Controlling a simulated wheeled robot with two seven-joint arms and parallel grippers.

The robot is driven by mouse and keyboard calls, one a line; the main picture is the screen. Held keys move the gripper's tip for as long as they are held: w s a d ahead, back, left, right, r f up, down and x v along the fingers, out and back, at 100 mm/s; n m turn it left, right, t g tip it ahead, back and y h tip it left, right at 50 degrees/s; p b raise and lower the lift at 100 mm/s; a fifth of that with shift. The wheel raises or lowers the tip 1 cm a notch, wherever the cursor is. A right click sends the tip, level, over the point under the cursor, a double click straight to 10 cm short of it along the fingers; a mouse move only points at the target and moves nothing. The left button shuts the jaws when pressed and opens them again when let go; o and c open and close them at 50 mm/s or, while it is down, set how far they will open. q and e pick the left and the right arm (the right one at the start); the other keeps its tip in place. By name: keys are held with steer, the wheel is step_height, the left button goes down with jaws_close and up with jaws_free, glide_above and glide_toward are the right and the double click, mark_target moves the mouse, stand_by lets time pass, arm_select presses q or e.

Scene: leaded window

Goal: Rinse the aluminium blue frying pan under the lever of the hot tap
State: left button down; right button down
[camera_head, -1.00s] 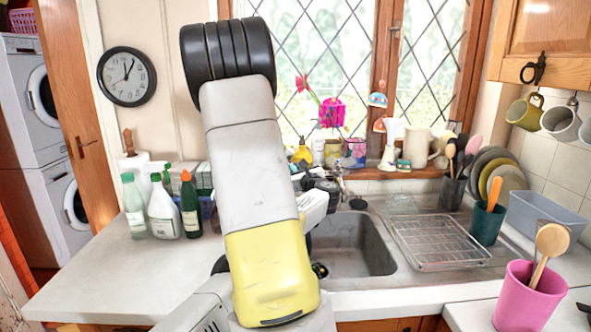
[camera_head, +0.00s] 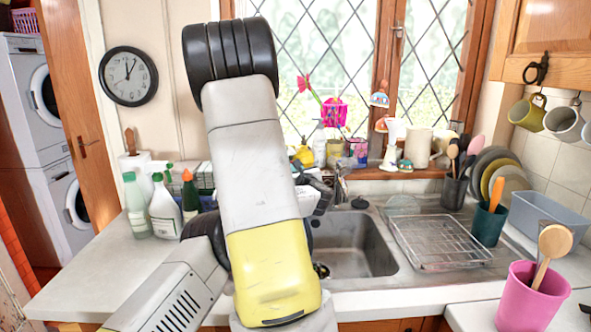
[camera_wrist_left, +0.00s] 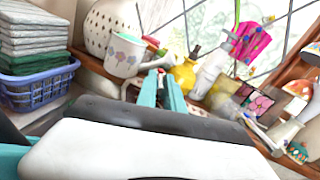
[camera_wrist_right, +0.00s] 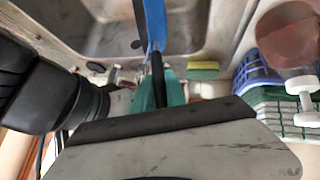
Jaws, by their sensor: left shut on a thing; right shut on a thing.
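In the right wrist view, my right gripper (camera_wrist_right: 157,74) is shut on the dark handle (camera_wrist_right: 159,90) of the blue frying pan (camera_wrist_right: 154,22). The pan shows as a thin blue strip, nearly edge-on, over the sink basin. In the left wrist view, my left gripper (camera_wrist_left: 160,82) has its teal fingers close together on a small pale metal piece with red at it, which looks like the hot tap's lever (camera_wrist_left: 158,64). In the head view, the tap (camera_head: 341,187) stands behind the sink (camera_head: 375,255). My raised arm hides the pan and both sets of fingertips there.
A wire rack (camera_head: 440,242) lies on the drainer to the right. Spray bottles (camera_head: 163,210) stand on the left counter. A sponge (camera_wrist_right: 203,70) and a blue basket (camera_wrist_left: 40,88) are near the grippers. Pots crowd the sill. The front left counter is clear.

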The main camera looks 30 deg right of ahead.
arm_select(q)
steer(key=c, duration=1.5)
jaws_free()
steer(key=shift+s, duration=0.1)
steer(key=shift+o, duration=0.2)
steer(key=v, duration=1.2)
